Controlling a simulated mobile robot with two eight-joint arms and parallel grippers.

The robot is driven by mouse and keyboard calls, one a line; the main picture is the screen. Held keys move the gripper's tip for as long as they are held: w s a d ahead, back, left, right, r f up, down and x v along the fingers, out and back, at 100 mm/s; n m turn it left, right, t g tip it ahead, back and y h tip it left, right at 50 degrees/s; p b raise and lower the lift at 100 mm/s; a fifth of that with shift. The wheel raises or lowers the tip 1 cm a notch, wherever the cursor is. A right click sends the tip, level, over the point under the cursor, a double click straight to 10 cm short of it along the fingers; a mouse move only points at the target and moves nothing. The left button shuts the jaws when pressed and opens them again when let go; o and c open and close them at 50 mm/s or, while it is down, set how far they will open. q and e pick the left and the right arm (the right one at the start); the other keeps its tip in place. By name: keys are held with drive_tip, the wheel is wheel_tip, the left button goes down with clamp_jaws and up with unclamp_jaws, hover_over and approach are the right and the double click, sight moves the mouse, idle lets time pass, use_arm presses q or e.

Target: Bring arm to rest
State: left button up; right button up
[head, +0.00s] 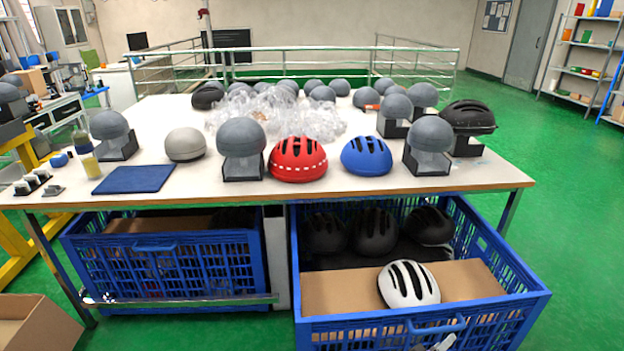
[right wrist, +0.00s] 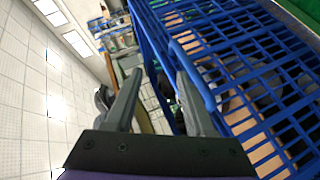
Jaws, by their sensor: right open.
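My right gripper (right wrist: 158,74) is open in the right wrist view, its two dark fingers apart with nothing clearly held between them. It is close to the front of the blue crate (right wrist: 240,60), beside its handle (right wrist: 193,75); whether a finger touches the handle I cannot tell. In the head view only a small pale part of my right gripper (head: 445,342) shows at the bottom edge, in front of the pulled-out right crate (head: 530,295) and below its handle (head: 436,327). My left gripper is not in view.
The right crate holds a white helmet (head: 408,284), several black helmets and cardboard (head: 335,292). A left crate (head: 95,250) sits under the white table (head: 330,194). Helmets and grey headforms stand on top. A cardboard box (head: 40,325) is at lower left. Green floor (head: 580,235) is clear at right.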

drive_tip(key=s+a+r+m+g+y, duration=0.15)
drive_tip(key=s+a+y, duration=0.35)
drive_tip(key=s, duration=0.5)
drive_tip(key=s+a+r+m+g+y, duration=0.1)
drive_tip(key=s+a+r+g+y, duration=0.15)
drive_tip(key=s+a, duration=0.5)
drive_tip(key=s+a+r+m+g+y, duration=0.1)
drive_tip(key=s+a+r+y, duration=0.25)
drive_tip(key=s, duration=0.75)
use_arm(q)
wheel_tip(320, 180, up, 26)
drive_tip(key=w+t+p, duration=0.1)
drive_tip(key=p, duration=2.1)
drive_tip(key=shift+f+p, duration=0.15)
drive_tip(key=shift+p, duration=0.15)
use_arm(e)
wheel_tip(320, 180, up, 25)
drive_tip(key=w+t, duration=0.1)
drive_tip(key=shift+w+a, duration=0.2)
drive_tip(key=shift+s, duration=0.15)
